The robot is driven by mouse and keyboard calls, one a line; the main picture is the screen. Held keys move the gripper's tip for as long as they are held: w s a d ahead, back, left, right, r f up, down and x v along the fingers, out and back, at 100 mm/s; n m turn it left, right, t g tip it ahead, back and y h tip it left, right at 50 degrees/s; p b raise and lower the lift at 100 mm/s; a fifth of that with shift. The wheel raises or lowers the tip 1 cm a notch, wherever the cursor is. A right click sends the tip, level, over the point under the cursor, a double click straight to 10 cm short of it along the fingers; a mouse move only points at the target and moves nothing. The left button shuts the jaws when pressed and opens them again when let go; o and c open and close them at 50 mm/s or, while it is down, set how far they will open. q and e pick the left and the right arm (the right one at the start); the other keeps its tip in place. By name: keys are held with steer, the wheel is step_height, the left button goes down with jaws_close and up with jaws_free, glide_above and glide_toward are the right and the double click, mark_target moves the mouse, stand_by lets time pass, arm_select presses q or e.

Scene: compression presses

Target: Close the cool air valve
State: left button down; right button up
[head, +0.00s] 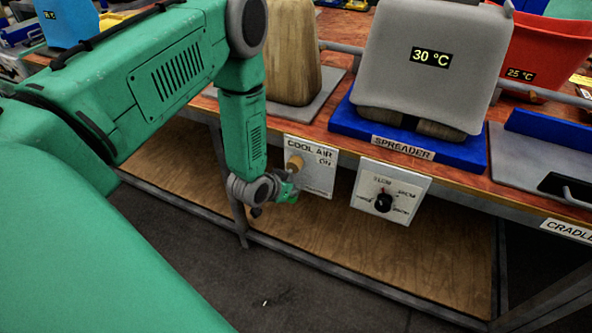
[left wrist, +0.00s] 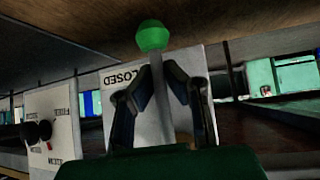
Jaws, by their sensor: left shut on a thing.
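The cool air valve panel (head: 314,178) is a white plate on the bench's front edge, marked COOL AIR and ON, with a tan round hub (head: 295,162). In the left wrist view the panel (left wrist: 118,102) shows the word CLOSED. The valve lever (left wrist: 158,95) is a grey rod with a green ball (left wrist: 152,36) at its end. My left gripper (head: 287,192) is at the lower left part of the panel. Its fingers (left wrist: 160,82) are shut on the lever, with the ball beyond the fingertips. My right gripper is not in view.
A second white panel with a black knob (head: 383,202) hangs to the right. Above it on the bench, a grey form marked 30 °C (head: 425,85) stands on a blue base (head: 345,122) labelled SPREADER. A wooden lower shelf (head: 370,265) runs below the bench.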

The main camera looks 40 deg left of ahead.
arm_select(q)
steer(key=shift+s+a+f, duration=0.15)
steer(key=shift+s+f, duration=0.15)
steer(key=shift+s, duration=0.1)
steer(key=c, duration=1.6)
jaws_free()
steer(key=shift+w+a+r, duration=0.1)
steer(key=v, duration=1.2)
steer(key=shift+w, duration=0.1)
